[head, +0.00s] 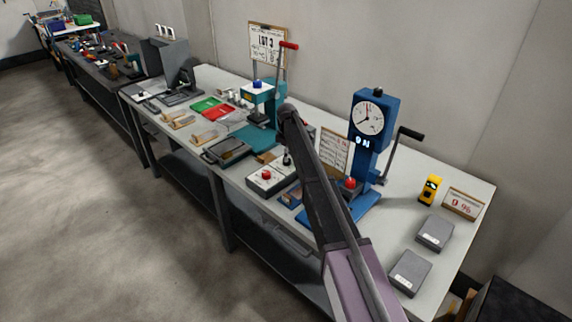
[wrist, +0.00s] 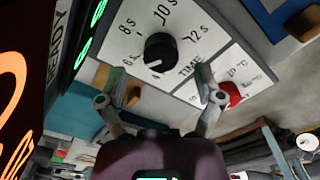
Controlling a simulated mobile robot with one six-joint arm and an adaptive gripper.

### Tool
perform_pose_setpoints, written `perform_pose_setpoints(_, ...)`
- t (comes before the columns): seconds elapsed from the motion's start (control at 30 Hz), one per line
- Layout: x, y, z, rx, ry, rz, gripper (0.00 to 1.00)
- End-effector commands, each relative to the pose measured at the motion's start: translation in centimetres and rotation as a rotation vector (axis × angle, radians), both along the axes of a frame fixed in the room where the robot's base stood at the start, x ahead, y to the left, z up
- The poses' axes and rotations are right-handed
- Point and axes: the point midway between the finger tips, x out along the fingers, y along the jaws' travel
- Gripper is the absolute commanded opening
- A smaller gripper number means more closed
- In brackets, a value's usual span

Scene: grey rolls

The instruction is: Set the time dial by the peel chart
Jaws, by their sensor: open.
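The time dial (wrist: 160,52) is a black round knob on a white panel marked TIME, with 6 s, 8 s, 10 s and 12 s around it. My gripper (wrist: 160,80) is open, with one finger on each side below the knob in the wrist view and no clear contact. In the head view my arm hides most of the gripper above the control box (head: 266,178). A printed sheet (head: 335,150), possibly the peel chart, stands by the blue tester; its writing is too small to read.
The blue gauge tester (head: 367,140) with a side lever stands right of my arm, and a teal press (head: 262,120) stands left. Grey blocks (head: 435,233) lie at the right bench end. A board (head: 268,45) stands behind.

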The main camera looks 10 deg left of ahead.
Motion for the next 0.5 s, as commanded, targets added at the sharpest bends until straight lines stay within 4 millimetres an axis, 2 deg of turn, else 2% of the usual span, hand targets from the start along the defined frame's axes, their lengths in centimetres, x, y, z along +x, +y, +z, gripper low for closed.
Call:
perform_pose_setpoints(0.03, 0.0, 0.0, -0.8, 0.0, 0.0, 0.0, 0.85)
perform_pose_setpoints(0.2, 0.0, 0.0, -1.9, 0.0, 0.0, 0.0, 0.85)
perform_pose_setpoints(0.5, 0.0, 0.0, -2.7, 0.0, 0.0, 0.0, 0.85)
